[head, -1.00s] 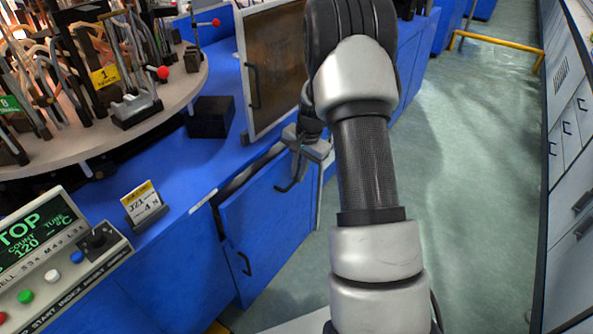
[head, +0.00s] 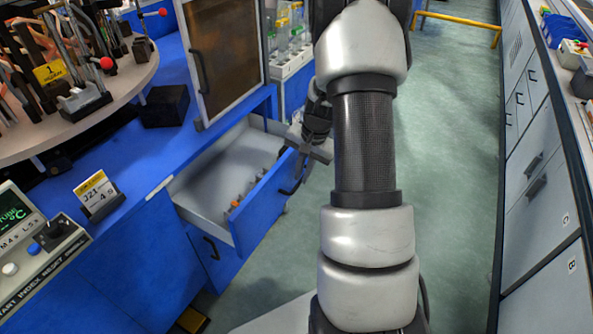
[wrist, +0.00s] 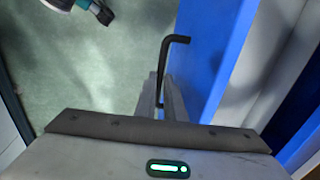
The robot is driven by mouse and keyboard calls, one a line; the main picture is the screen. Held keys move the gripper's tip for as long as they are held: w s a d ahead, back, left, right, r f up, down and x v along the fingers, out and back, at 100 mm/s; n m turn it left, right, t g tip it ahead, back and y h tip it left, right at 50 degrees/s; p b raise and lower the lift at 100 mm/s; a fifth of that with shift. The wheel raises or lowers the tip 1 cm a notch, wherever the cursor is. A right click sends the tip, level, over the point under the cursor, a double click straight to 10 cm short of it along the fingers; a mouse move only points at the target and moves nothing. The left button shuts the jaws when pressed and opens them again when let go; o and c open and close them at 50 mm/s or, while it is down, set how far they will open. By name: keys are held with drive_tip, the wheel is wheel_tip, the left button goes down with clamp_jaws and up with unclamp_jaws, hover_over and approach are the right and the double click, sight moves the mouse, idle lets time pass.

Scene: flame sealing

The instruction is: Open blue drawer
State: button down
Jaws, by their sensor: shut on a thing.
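The blue drawer (head: 265,205) stands pulled well out of the blue bench in the head view. Its pale inside (head: 225,165) shows, with a row of small orange-tipped items along the front. My gripper (head: 303,160) is at the drawer's outer face, shut on its black handle (head: 296,184). In the wrist view the bent black handle (wrist: 177,40) runs down between the fingers of my gripper (wrist: 165,105), beside the blue drawer front (wrist: 218,45). The fingertips are partly hidden in both views.
Below is a closed blue front with a black handle (head: 211,248). A brown-paned door (head: 222,55) stands on the bench above, beside a rack of bottles (head: 290,45). Grey cabinets (head: 540,170) line the right. Green floor (head: 450,150) lies clear between.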

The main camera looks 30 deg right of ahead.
idle(0.3)
drive_tip(key=c, duration=1.8)
unclamp_jaws()
drive_tip(key=shift+c, duration=0.2)
wheel_tip(320, 180, up, 17)
drive_tip(key=s+d+p, duration=0.1)
drive_tip(key=s+p, duration=0.1)
drive_tip(key=p, duration=0.2)
drive_tip(key=shift+s+d, duration=0.4)
drive_tip(key=shift+r, duration=0.1)
